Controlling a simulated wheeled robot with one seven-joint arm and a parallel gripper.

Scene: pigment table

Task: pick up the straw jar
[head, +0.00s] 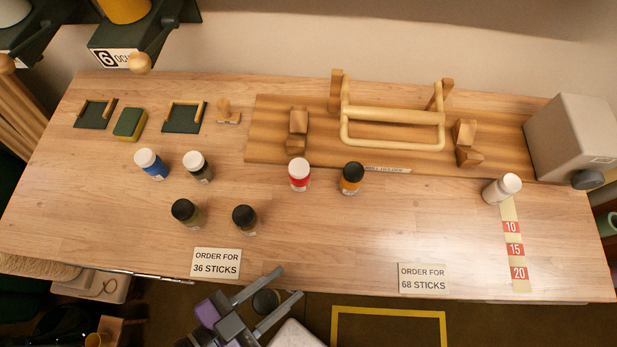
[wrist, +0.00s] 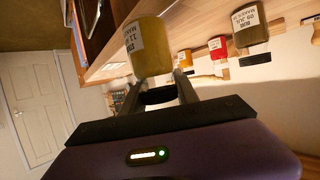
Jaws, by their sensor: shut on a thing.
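The straw jar (wrist: 148,48) is a dull yellow jar with a white printed label, large in the wrist view. My gripper (wrist: 158,82) is shut on it, with a finger on each side near its dark lid. In the head view my gripper (head: 290,283) is off the table's front edge, over the floor. There the jar's dark lid (head: 265,301) shows between the fingers, and its body is hidden beneath. The jar touches nothing else that I can see.
Several jars stand on the table (head: 330,230), among them blue (head: 152,165), red (head: 299,175), orange (head: 351,179) and white (head: 502,189) ones. Order cards for 36 sticks (head: 216,263) and 68 sticks (head: 423,279) lie near the front edge. The table between them is clear.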

